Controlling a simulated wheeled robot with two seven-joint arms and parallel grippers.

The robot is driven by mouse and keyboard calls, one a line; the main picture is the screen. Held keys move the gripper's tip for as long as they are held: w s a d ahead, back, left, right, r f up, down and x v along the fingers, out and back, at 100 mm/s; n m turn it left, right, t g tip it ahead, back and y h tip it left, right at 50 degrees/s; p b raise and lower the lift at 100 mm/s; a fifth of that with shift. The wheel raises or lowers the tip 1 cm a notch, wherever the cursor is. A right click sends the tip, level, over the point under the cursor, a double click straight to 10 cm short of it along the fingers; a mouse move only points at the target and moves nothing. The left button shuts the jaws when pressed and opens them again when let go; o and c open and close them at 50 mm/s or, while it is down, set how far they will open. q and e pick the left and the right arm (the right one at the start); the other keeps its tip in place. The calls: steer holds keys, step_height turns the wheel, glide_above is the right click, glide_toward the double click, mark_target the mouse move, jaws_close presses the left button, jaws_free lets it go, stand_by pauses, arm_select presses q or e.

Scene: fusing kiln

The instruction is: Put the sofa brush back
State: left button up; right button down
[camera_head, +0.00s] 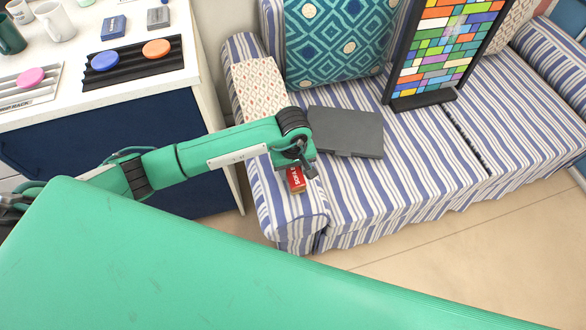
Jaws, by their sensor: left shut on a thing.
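The sofa brush (295,178) is a small red block with white lettering and a tan edge. It shows just below my left gripper (304,172), over the front of the near left arm of the striped sofa (420,150). My left gripper is shut on the brush; its wrist hides the brush's upper part. I cannot tell whether the brush touches the sofa. My right gripper is not in view.
A dark grey slab (346,131) lies on the seat just right of my left gripper. A colourful panel in a black frame (423,100) stands on the seat; a teal cushion (333,45) leans behind. At left, a white counter (205,85) holds a black ribbed tray (134,66) and mugs.

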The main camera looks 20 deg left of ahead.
mark_target(293, 169)
arm_select(q)
steer(key=shift+f, duration=0.1)
steer(key=o, duration=0.9)
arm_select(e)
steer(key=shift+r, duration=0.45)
arm_select(q)
step_height(293, 169, up, 3)
steer(key=shift+w+f, duration=0.1)
steer(key=shift+r, duration=4.75)
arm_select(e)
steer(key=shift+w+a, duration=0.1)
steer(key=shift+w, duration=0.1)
